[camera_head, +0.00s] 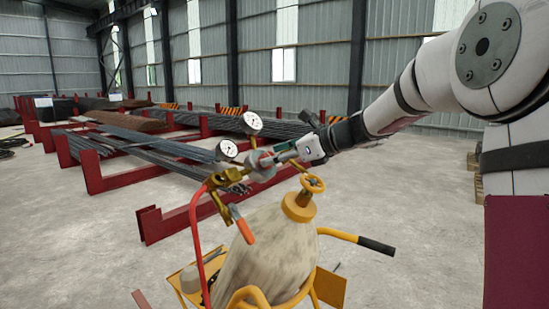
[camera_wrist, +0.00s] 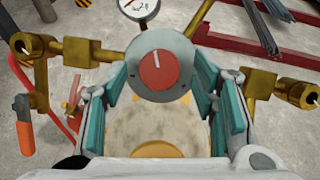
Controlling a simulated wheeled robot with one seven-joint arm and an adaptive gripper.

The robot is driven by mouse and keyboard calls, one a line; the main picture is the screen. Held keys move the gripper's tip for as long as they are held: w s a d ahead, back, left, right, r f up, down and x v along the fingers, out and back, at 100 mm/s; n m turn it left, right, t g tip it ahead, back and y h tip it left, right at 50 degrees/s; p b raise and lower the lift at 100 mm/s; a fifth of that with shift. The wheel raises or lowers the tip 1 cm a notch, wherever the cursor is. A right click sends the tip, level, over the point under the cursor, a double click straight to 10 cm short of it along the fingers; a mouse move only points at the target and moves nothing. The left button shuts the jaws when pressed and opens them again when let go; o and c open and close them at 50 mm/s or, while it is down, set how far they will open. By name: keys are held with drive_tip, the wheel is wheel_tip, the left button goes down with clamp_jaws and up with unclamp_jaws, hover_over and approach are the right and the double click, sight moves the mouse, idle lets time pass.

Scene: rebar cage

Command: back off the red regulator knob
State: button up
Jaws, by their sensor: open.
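The red regulator knob (camera_wrist: 157,72) faces the wrist camera, with a white mark pointing up on its face. It sits in a round grey regulator body (camera_wrist: 163,47). My gripper (camera_wrist: 166,85) has its teal-padded fingers on either side of the knob, open; whether they touch it I cannot tell. In the head view my gripper (camera_head: 285,154) reaches in from the right to the regulator (camera_head: 262,163), where the knob is mostly hidden. Two pressure gauges (camera_head: 227,150) and (camera_head: 252,123) stand by the regulator. Brass fittings (camera_wrist: 85,51) run out to both sides.
The beige gas cylinder (camera_head: 265,250) with a yellow valve handwheel (camera_head: 313,183) stands below on a yellow cart (camera_head: 330,288). A red hose (camera_head: 195,235) and an orange lever (camera_head: 242,227) hang at the left.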

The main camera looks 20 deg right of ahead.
drive_tip(key=shift+w+a+f, duration=0.15)
drive_tip(key=shift+w+a, duration=0.15)
drive_tip(key=c, duration=1.2)
drive_tip(key=shift+o, duration=0.2)
